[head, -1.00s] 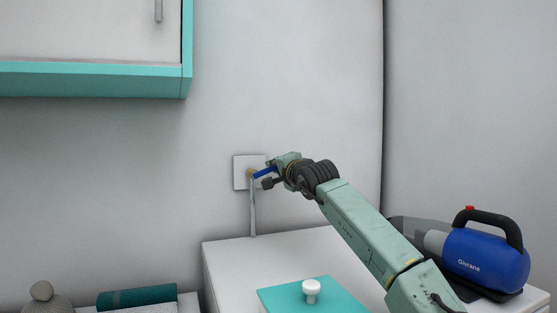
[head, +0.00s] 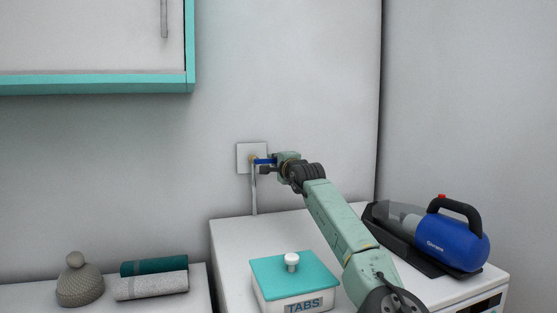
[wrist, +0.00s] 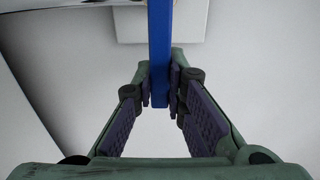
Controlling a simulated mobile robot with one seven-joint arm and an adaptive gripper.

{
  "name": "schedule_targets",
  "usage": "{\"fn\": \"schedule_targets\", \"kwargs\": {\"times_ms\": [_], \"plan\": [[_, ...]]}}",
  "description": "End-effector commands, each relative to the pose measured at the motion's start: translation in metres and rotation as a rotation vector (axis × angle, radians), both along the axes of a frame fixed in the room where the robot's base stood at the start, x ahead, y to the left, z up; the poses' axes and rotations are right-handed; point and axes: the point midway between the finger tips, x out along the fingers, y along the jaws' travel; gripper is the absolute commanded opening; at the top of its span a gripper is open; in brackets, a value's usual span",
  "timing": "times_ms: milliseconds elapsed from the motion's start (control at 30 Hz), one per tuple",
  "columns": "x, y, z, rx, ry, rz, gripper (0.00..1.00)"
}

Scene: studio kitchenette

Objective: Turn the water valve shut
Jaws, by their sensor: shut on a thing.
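The water valve has a blue lever (head: 264,161) on a small brass body (head: 252,159), mounted on a square white wall plate (head: 245,150). The lever points right and lies about level in the head view. My gripper (head: 270,166) is at the lever's outer end, right of the plate. In the wrist view the lever (wrist: 159,45) runs down between the two finger pads of my gripper (wrist: 159,90), which are shut on it. The brass body is out of sight there.
A grey pipe (head: 254,190) runs down from the valve to the white appliance top (head: 235,235). On that top stand a teal-lidded TABS box (head: 295,272) and a blue hand vacuum (head: 452,240). Rolled towels (head: 152,285) and a knitted hat (head: 80,285) lie at lower left. A cabinet (head: 95,85) hangs upper left.

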Motion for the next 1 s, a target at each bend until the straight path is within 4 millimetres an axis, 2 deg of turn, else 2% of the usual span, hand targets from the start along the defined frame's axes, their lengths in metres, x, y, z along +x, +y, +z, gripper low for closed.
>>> {"fn": "schedule_targets", "kwargs": {"times_ms": [300,333,633,1000], "plan": [[0.0006,-0.0011,-0.0022,0.006,0.005,-0.001,0.0],[0.0006,-0.0012,-0.0022,0.007,0.005,-0.001,0.12],[0.0004,-0.0008,-0.0013,0.004,0.003,-0.001,0.33],[-0.0013,-0.0017,-0.0003,0.002,0.001,-0.001,0.33]]}}
